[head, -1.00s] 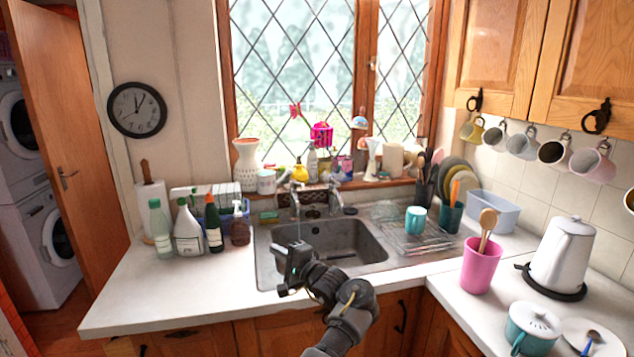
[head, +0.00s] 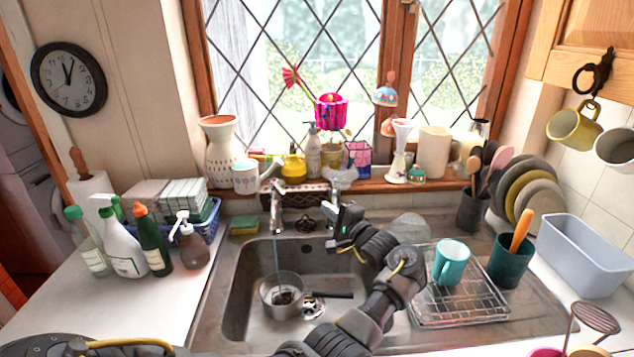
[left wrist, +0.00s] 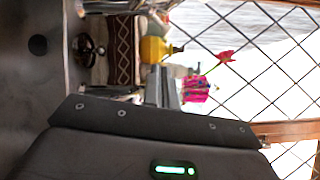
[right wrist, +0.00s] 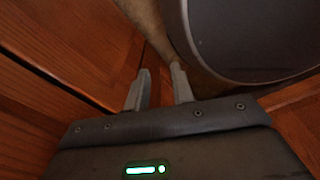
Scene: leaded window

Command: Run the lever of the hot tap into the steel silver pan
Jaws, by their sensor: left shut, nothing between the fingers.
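The steel silver pan (head: 283,296) stands in the sink basin, its dark handle pointing right. The left tap (head: 276,200) has a thin stream of water running from its spout down to the pan. The right tap (head: 340,180) is behind my left gripper (head: 340,230), partly covered by it. No markings show which tap is hot. My left gripper is shut and empty in front of the right tap; contact cannot be told. Its fingers also show in the left wrist view (left wrist: 164,75). My right gripper (right wrist: 158,78) is open and empty, low down by wooden cupboard fronts.
A drying rack (head: 458,300) with a teal mug (head: 451,262) stands right of the basin. Several bottles, including a green one (head: 152,245), stand on the left. The windowsill behind the taps is crowded, with a yellow pot (head: 293,168) among its things.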

